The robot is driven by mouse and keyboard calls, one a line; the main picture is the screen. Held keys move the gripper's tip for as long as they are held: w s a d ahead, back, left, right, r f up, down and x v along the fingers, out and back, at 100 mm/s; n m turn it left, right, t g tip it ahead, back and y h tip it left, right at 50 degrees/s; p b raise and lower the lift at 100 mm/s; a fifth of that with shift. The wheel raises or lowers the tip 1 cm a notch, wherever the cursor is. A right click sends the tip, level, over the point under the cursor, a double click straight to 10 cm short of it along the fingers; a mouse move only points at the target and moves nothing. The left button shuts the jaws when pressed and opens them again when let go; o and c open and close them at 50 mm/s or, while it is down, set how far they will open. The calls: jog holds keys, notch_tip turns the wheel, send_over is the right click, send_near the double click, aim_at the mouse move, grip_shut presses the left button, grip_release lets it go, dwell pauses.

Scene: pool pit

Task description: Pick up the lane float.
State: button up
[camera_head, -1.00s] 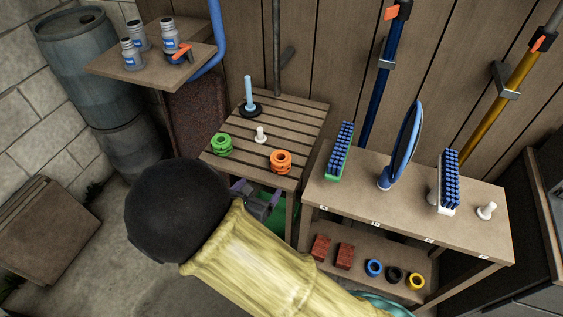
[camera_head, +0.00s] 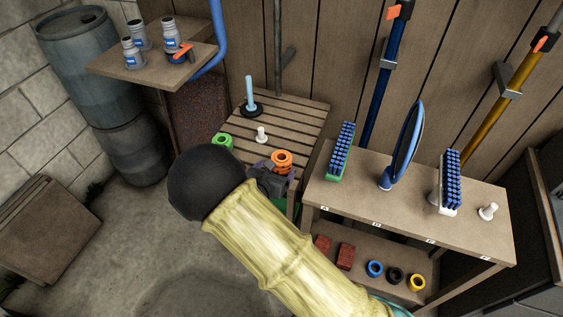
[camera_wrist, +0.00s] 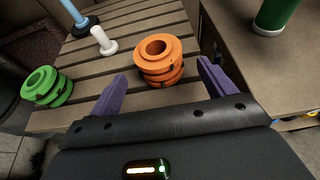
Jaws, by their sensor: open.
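An orange ribbed ring-shaped lane float (camera_wrist: 160,62) stands upright on the slatted bench (camera_wrist: 105,58). In the head view the orange float (camera_head: 282,159) is near the bench's front edge. A similar green float (camera_wrist: 46,87) sits to its left, also seen in the head view (camera_head: 223,140). My gripper (camera_wrist: 162,70) is open, its purple fingers spread to the left and right of the orange float's near side. I see no contact. In the head view my gripper (camera_head: 274,180) is at the bench's front edge, partly hidden by my arm.
A white peg (camera_head: 262,134) and a blue rod on a black base (camera_head: 250,97) stand behind the floats. A shelf table (camera_head: 400,198) with brushes adjoins on the right. A shelf with jars (camera_head: 150,62) hangs upper left.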

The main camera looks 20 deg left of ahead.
aim_at(281, 162)
jog(key=shift+w, duration=0.1)
jog(key=shift+x, duration=2.6)
jog(key=shift+c, duration=0.2)
jog(key=c, duration=1)
